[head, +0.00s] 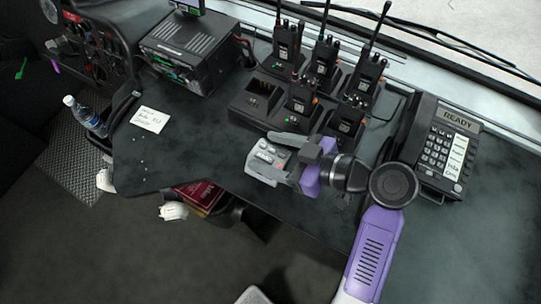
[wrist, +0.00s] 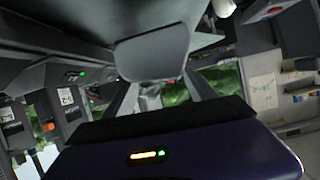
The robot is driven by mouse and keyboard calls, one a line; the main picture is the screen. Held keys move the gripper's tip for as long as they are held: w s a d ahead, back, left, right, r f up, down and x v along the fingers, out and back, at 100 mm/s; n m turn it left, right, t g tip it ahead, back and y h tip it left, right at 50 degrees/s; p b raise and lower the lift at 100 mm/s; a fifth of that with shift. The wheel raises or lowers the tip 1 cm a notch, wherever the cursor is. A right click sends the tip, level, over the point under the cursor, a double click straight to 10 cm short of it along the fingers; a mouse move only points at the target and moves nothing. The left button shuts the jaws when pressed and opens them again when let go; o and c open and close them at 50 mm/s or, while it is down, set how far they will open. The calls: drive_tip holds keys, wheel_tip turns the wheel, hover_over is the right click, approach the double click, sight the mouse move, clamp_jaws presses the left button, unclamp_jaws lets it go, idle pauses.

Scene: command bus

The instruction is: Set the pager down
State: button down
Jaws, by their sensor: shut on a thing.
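In the wrist view the fingers (wrist: 158,92) close in on a grey rounded plate, which seems to be the pager (wrist: 153,52). I cannot tell whether the pager touches the desk (head: 215,135).
A charger (head: 243,111) with several upright radios stands behind the gripper. A desk phone (head: 437,145) is at right, a radio unit (head: 190,50) at back left. A note (head: 150,120) lies on the left desk, with bare surface between. A bottle (head: 85,117) stands further left.

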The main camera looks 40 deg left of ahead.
sight(271, 160)
wheel_tip(271, 160, down, 3)
drive_tip(key=shift+f, duration=0.15)
drive_tip(key=shift+c, duration=1.3)
unclamp_jaws()
drive_tip(key=b+v, duration=0.1)
drive_tip(key=v, duration=1.1)
drive_tip(key=shift+s, duration=0.1)
